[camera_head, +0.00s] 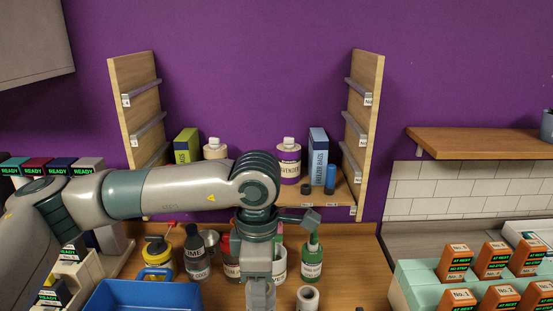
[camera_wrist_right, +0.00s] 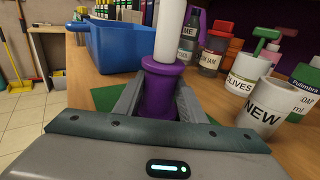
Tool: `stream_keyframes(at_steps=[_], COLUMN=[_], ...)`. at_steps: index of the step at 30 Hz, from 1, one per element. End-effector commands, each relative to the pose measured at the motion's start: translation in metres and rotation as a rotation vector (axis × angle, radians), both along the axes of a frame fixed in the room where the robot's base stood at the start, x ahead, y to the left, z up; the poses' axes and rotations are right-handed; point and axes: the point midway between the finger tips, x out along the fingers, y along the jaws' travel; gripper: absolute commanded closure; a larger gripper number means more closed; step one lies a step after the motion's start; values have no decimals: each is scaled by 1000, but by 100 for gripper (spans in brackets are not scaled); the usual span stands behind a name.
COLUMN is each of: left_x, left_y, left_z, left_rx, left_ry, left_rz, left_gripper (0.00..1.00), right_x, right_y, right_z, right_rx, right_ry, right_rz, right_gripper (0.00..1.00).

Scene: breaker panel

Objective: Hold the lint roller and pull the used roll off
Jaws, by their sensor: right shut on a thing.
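In the right wrist view, my right gripper (camera_wrist_right: 159,92) is shut on the purple handle of the lint roller (camera_wrist_right: 159,100). A white roll (camera_wrist_right: 169,30) rises from the top of the handle and runs out of the upper edge of the picture. In the head view, my left arm reaches across from the left and bends down at the wrist. My left gripper (camera_head: 260,295) points down at the bottom edge; its fingertips are cut off. A white cylinder marked NEW (camera_wrist_right: 262,105) stands on the bench at the right. The right gripper is outside the head view.
A blue bin (camera_head: 135,297) stands on the wooden bench, and also shows in the right wrist view (camera_wrist_right: 98,48). Several labelled jars and bottles (camera_head: 197,258) stand behind. A green mat (camera_wrist_right: 102,98) lies under the roller. Orange boxes (camera_head: 490,258) sit at the right.

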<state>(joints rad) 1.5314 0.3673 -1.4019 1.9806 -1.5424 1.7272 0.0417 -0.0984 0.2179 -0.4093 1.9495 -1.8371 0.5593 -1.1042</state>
Motion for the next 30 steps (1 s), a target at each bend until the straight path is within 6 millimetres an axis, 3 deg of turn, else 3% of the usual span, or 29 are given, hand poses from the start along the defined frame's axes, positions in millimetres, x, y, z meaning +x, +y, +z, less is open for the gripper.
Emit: stream_keyframes(at_steps=[9,28,29,30], left_x=[0,0,0,0], left_y=[0,0,0,0], left_z=[11,11,11,11], left_rx=[0,0,0,0], left_ry=[-1,0,0,0], left_rz=[0,0,0,0], left_gripper=[83,83,83,83], right_x=[0,0,0,0], right_y=[0,0,0,0], right_z=[0,0,0,0], right_rx=[0,0,0,0], right_ry=[0,0,0,0], right_rz=[0,0,0,0], right_gripper=[90,90,59,49])
